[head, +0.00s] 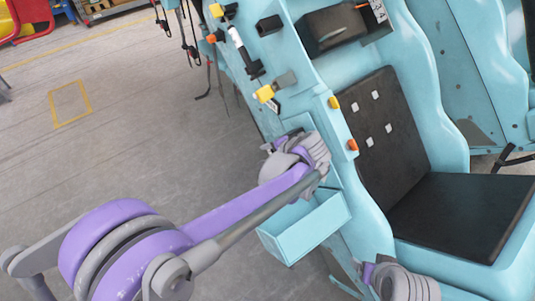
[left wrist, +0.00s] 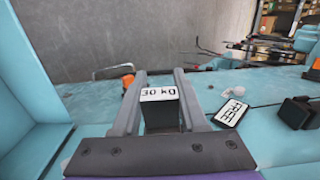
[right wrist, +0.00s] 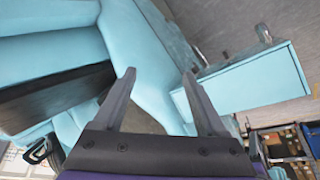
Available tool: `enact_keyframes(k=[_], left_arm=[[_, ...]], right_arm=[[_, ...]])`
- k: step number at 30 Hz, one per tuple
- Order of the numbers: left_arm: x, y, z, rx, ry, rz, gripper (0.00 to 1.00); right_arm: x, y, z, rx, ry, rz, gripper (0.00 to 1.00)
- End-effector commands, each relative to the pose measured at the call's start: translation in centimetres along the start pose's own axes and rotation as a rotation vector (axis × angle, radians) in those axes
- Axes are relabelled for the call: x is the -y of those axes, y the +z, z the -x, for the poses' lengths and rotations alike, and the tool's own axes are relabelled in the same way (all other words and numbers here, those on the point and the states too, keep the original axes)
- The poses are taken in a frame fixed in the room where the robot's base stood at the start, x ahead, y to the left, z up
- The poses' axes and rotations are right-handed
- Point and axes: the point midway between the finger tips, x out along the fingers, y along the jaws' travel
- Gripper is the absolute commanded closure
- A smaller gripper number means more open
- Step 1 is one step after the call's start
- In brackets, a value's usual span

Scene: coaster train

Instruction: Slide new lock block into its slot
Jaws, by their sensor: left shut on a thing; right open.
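My left gripper (left wrist: 162,82) is shut on a dark block (left wrist: 162,118) with a white face marked "30 kg". The block sits between its two fingers, close to the turquoise side of the train car; I cannot tell whether they touch. In the head view the left wrist (head: 296,160) is at the car's side, above an open turquoise box, and hides the block. My right gripper (right wrist: 160,78) is open and empty, facing the car and the box. Part of the right arm (head: 405,284) shows at the bottom of the head view. I cannot make out the lock slot.
The turquoise box (head: 305,228) juts out from the car; it also shows in the right wrist view (right wrist: 250,88). Black seats (head: 460,215) are at right. Open floor (head: 130,140) is at left.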

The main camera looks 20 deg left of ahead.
Motion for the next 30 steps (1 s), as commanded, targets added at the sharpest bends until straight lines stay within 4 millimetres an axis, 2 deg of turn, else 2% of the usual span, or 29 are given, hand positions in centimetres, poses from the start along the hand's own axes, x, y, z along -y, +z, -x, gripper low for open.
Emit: enact_keyframes(k=[30], left_arm=[[0.0, -2.6, 0.0, 0.000, 0.000, -0.001, 1.00]], right_arm=[[0.0, 0.0, 0.0, 0.000, 0.000, 0.000, 0.26]])
